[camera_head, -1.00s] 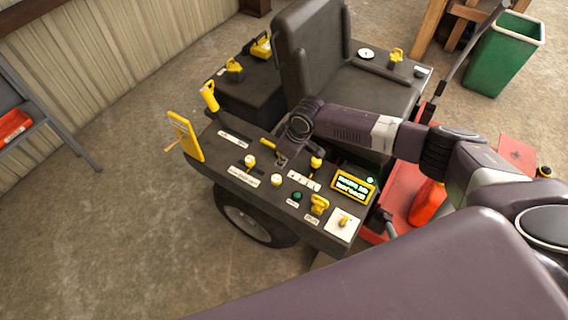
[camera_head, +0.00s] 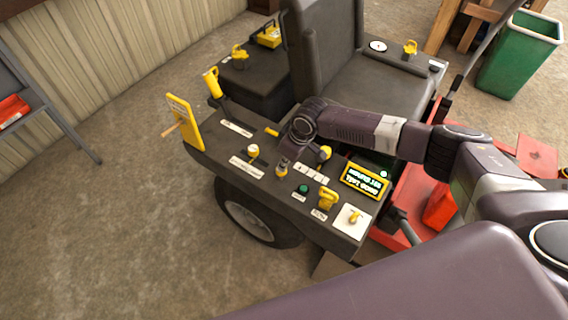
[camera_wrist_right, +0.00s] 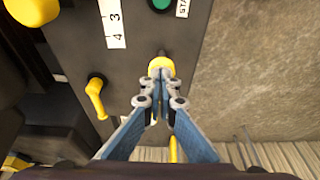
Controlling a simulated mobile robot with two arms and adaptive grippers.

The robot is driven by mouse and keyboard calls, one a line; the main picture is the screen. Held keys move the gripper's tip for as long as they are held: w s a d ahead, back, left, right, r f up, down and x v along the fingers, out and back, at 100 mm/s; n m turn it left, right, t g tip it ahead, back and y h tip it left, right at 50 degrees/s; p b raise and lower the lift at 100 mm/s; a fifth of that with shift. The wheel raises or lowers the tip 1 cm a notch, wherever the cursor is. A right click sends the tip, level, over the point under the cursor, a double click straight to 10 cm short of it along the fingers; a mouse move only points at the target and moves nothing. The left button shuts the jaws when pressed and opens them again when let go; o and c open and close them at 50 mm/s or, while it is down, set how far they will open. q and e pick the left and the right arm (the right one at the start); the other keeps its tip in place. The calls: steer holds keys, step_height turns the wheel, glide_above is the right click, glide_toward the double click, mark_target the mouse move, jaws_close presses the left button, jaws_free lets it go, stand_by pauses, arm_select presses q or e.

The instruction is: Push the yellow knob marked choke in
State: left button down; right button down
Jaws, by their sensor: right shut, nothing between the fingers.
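A yellow knob (camera_wrist_right: 160,65) stands on a short dark stem on the dark console in the right wrist view. The closed fingertips of my right gripper (camera_wrist_right: 159,82) are right at it and appear to touch it. In the head view my right gripper (camera_head: 281,167) points down at the console over this knob and mostly hides it. The fingers are together with nothing between them. Another yellow knob (camera_head: 253,151) stands to its left. The white label (camera_head: 246,167) near these knobs is too small to read, so I cannot confirm the choke marking. My left gripper is out of view.
Close by on the console are a green button (camera_head: 303,189), a yellow key-like control (camera_head: 327,198), a lit display (camera_head: 365,180) and a yellow-topped lever (camera_head: 212,83). The black seat (camera_head: 325,45) stands behind. Open floor (camera_head: 110,230) lies to the left.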

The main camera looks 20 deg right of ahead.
step_height(320, 180, down, 3)
steer(key=shift+r+b, duration=0.1)
steer(key=shift+b, duration=0.55)
steer(key=shift+s, duration=0.15)
steer(key=w+p+v, duration=0.1)
steer(key=p+v, duration=1.3)
steer(key=p, duration=0.2)
steer(key=shift+a+r, duration=0.25)
steer(key=shift+a, duration=0.05)
